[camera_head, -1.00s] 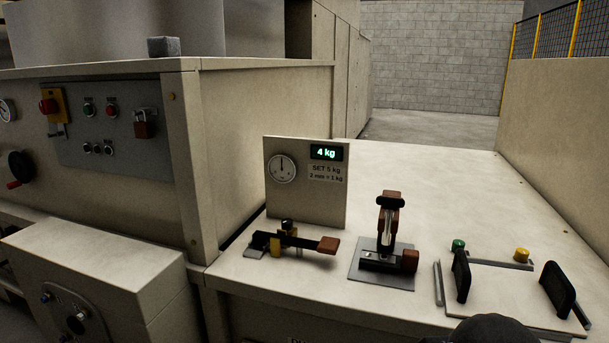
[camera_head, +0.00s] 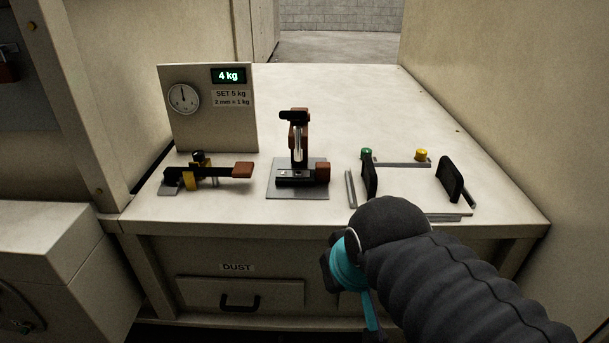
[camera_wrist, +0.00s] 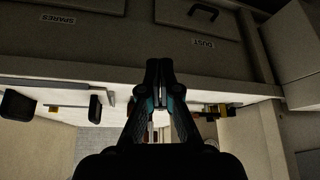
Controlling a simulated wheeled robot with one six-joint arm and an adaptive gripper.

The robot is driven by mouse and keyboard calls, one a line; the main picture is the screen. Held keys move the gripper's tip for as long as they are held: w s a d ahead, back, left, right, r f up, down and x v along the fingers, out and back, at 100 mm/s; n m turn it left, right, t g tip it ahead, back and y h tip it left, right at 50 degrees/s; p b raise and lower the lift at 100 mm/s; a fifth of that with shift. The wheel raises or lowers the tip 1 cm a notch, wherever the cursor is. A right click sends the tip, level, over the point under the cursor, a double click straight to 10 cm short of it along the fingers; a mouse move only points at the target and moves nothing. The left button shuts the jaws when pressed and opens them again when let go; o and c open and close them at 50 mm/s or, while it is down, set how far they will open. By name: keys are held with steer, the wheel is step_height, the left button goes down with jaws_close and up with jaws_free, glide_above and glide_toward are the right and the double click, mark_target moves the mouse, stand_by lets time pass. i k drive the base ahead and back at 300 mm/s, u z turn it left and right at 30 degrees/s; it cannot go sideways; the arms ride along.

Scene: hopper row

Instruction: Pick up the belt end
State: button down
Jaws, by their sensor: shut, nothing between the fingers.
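I cannot make out a belt end for certain in either view. On the bench stand a yellow clamp with a dark lever and red-brown tip (camera_head: 205,173), a grey-plated toggle device (camera_head: 300,160), and a flat plate with two upright black handles (camera_head: 368,180). My gripper (camera_wrist: 159,68) is shut and empty in the wrist view, in front of the bench front. In the head view my dark arm and teal wrist part cover the bench's front edge at lower right; my fingertips cannot be made out there.
A panel with a dial and a "4 kg" display (camera_head: 208,108) stands at the back left of the bench (camera_head: 330,95). Below is a drawer marked DUST (camera_head: 240,293); a SPARES label (camera_wrist: 57,19) shows in the wrist view. A tall wall (camera_head: 520,110) bounds the right. The bench's back is clear.

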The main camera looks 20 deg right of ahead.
mark_target(322, 173)
steer(key=z, duration=3.4)
steer(key=k, duration=1.9)
steer(key=u, duration=2.05)
steer(key=i, duration=0.5)
steer(key=u, duration=0.1)
